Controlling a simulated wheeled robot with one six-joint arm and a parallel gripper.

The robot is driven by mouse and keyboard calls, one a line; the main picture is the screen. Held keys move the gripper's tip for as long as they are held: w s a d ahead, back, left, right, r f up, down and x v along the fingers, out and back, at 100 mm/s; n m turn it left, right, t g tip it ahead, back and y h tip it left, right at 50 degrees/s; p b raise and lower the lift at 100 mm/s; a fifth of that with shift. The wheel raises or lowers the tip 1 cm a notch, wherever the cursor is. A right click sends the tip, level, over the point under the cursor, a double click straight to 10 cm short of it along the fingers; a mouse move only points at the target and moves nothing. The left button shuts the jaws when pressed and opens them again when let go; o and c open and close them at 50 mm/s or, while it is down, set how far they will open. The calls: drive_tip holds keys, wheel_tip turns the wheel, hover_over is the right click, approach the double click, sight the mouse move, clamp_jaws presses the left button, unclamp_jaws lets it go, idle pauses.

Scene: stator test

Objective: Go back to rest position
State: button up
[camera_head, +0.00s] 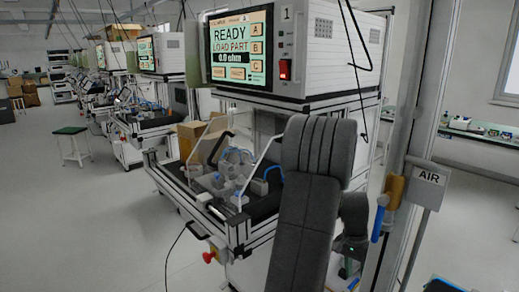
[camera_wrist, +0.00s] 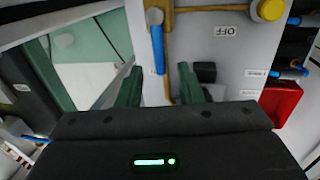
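My gripper (camera_wrist: 160,88) shows in the wrist view as two dark green fingers held apart, with nothing seen between them. A blue handle (camera_wrist: 158,50) on a yellow-brown pipe lies beyond the fingers, in front of a pale panel. In the head view my grey arm (camera_head: 305,200) rises in front of the test station, and its wrist hangs at the lower right. The fingertips are hard to make out there. The test station's screen (camera_head: 238,50) reads "READY LOAD PART" and "0.0 ohm".
A post with an "AIR" box (camera_head: 428,180) and a blue-handled valve (camera_head: 378,222) stands close right of my arm. The station's fixture table (camera_head: 190,185) is left of it. The wrist view shows an "OFF" label (camera_wrist: 228,31) and a red bin (camera_wrist: 280,103). Open floor (camera_head: 80,220) lies left.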

wheel_tip(320, 180, up, 13)
drive_tip(key=w+a+p, duration=0.1)
drive_tip(key=w+a, duration=0.1)
drive_tip(key=f, duration=0.4)
drive_tip(key=s+d+f, duration=0.1)
drive_tip(key=f, duration=0.4)
drive_tip(key=s+d+f+b, duration=0.1)
drive_tip(key=f, duration=0.3)
drive_tip(key=shift+s+f, duration=0.1)
drive_tip(key=shift+f, duration=0.4)
drive_tip(key=n, duration=0.1)
drive_tip(key=w+a+n, duration=0.1)
drive_tip(key=shift+r+n, duration=0.1)
drive_tip(key=shift+n, duration=0.3)
drive_tip(key=shift+r, duration=0.15)
